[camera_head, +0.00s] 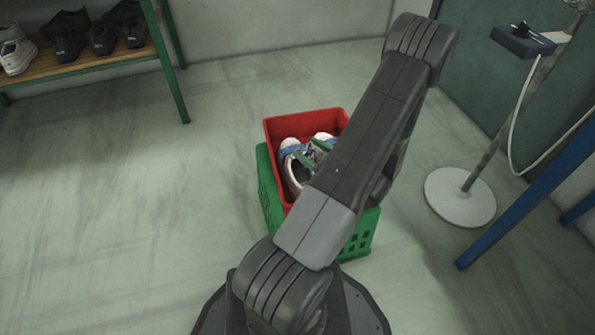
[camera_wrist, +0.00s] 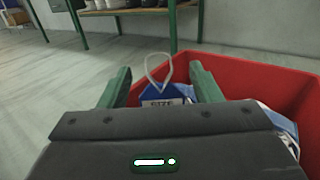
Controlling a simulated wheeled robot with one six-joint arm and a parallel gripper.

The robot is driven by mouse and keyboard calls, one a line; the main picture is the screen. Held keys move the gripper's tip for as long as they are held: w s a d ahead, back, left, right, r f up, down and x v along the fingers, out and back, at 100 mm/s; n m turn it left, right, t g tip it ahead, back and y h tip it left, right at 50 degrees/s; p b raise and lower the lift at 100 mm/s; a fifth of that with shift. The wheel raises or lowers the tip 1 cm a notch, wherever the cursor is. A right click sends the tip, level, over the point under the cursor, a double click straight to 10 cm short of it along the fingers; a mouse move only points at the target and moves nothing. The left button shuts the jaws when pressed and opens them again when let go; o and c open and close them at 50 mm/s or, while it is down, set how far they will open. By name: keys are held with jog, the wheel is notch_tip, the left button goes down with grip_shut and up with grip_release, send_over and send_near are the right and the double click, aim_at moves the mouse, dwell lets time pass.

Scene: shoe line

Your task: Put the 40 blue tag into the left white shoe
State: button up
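A blue tag (camera_wrist: 164,94) with a pale loop standing up from it shows between my fingers in the wrist view. It reads "SIZE"; the number is hidden behind my gripper body. My gripper (camera_wrist: 162,82) has two green fingers spread apart, with the tag between them and no clear grip on it. In the head view the fingers (camera_head: 312,152) are over the red crate (camera_head: 271,135). The left white shoe (camera_head: 289,170) and the right white shoe (camera_head: 323,137), both with blue trim, lie in this crate, partly covered by my arm. I cannot tell whether the tag touches a shoe.
The red crate stands on a green crate (camera_head: 268,200). A shoe rack (camera_head: 95,58) with several dark shoes and a white one is at the back left. A stand with a round white base (camera_head: 460,208) and a blue leg (camera_head: 520,205) are to the right. The left floor is clear.

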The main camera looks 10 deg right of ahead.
jog(key=shift+o, duration=0.9)
jog(key=p+v, duration=0.3)
jog(key=v, duration=1.1)
jog(key=shift+w, duration=0.15)
jog(key=b+x, duration=0.3)
jog(key=x, duration=1)
jog(key=shift+w+a+f, duration=0.1)
jog(key=shift+w+a, duration=0.05)
jog(key=shift+a, duration=0.2)
notch_tip(320, 180, up, 3)
jog(key=shift+p, duration=1.05)
